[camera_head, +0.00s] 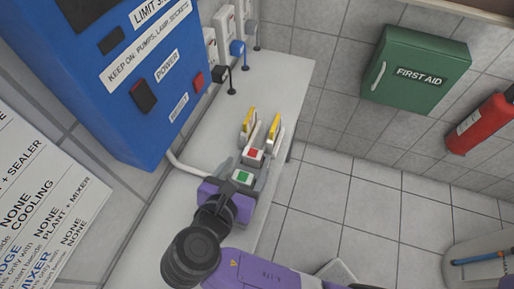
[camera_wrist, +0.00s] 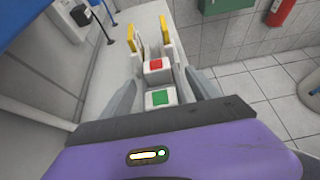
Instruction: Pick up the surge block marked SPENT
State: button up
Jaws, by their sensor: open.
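Two pale blocks stand in a row on the bench, one with a red top (camera_wrist: 154,65) and one with a green top (camera_wrist: 159,98). In the head view, the red-topped block (camera_head: 253,154) is farther from my wrist than the green-topped block (camera_head: 242,177). The word SPENT is not readable on either. My gripper (camera_wrist: 160,77) is open, its grey fingers on either side of the row; it also shows in the head view (camera_head: 247,164). I see nothing held. Whether the fingers touch a block, I cannot tell.
Two pale upright pieces with yellow tops (camera_head: 274,129) flank the row's far end. A blue power cabinet (camera_head: 135,75) stands left, with small levers (camera_head: 237,50) behind. The white bench (camera_head: 282,77) is clear toward the back. A green first-aid box (camera_head: 415,70) hangs on the wall.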

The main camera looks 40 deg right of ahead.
aim_at(251, 157)
jog(key=x, duration=0.7)
jog(key=shift+w+d, duration=0.15)
jog(key=shift+w, duration=0.25)
jog(key=c, duration=1.5)
jog(key=shift+c, duration=0.2)
jog(key=shift+r, duration=0.1)
